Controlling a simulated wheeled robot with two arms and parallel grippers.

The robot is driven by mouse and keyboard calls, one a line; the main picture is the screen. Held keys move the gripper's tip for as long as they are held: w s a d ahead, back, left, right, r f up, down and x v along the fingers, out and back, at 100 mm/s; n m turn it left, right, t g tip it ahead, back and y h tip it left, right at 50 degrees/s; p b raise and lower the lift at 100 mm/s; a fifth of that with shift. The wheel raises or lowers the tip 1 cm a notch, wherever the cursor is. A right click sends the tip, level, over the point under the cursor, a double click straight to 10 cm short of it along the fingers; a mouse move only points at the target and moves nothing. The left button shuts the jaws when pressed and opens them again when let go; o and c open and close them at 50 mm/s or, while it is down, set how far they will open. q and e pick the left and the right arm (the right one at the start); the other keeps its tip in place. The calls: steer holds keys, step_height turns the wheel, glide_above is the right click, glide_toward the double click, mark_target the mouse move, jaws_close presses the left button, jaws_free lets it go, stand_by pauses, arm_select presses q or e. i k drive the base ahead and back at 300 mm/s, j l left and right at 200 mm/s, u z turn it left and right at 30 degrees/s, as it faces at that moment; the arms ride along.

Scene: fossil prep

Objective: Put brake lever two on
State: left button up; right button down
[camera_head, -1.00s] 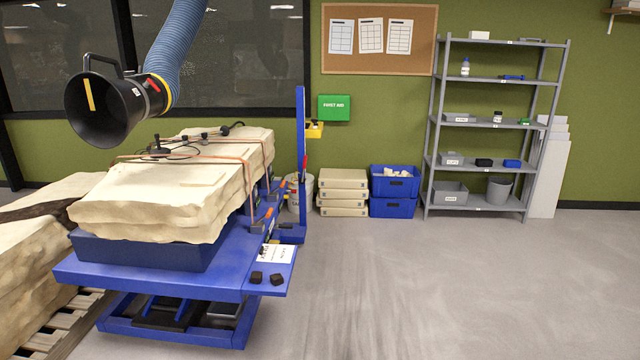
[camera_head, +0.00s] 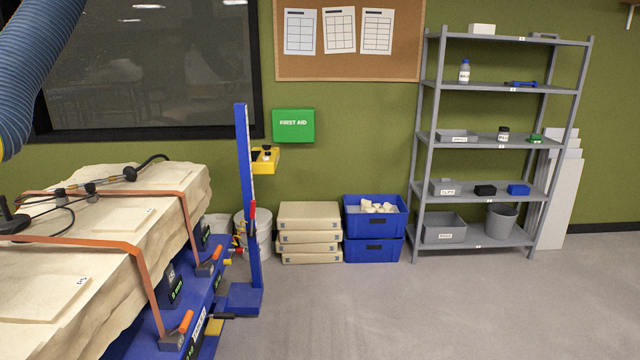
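The blue trolley (camera_head: 242,297) stands at the left with a blue upright post (camera_head: 247,180) at its far end. Along its right side sit an orange-handled strap buckle (camera_head: 180,330) in front and another orange-handled buckle (camera_head: 209,263) farther back. Small red and yellow parts show by the post, and a yellow piece (camera_head: 214,327) with a black bar shows low at the side. I cannot tell which part is brake lever two, nor any lever's position. Neither of my grippers is in view.
A pale rock slab (camera_head: 110,225) under orange straps lies on the trolley. A white bucket (camera_head: 262,240), stacked beige cases (camera_head: 310,215), blue crates (camera_head: 373,250) and a grey shelf rack (camera_head: 428,160) stand along the wall. The floor (camera_head: 400,315) right of the trolley is clear.

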mark_target(251, 232)
steer(key=i+u, duration=0.1)
steer(key=i, duration=0.45)
steer(key=i+u, duration=0.1)
steer(key=i, duration=0.4)
steer(key=i+l+u, duration=0.1)
steer(key=i, duration=0.4)
steer(key=i+l+u, duration=0.1)
steer(key=i, duration=0.45)
steer(key=i+u, duration=0.45)
steer(key=i+l+u, duration=0.2)
steer(key=i+u, duration=0.2)
steer(key=j, duration=0.25)
steer(key=i, duration=0.05)
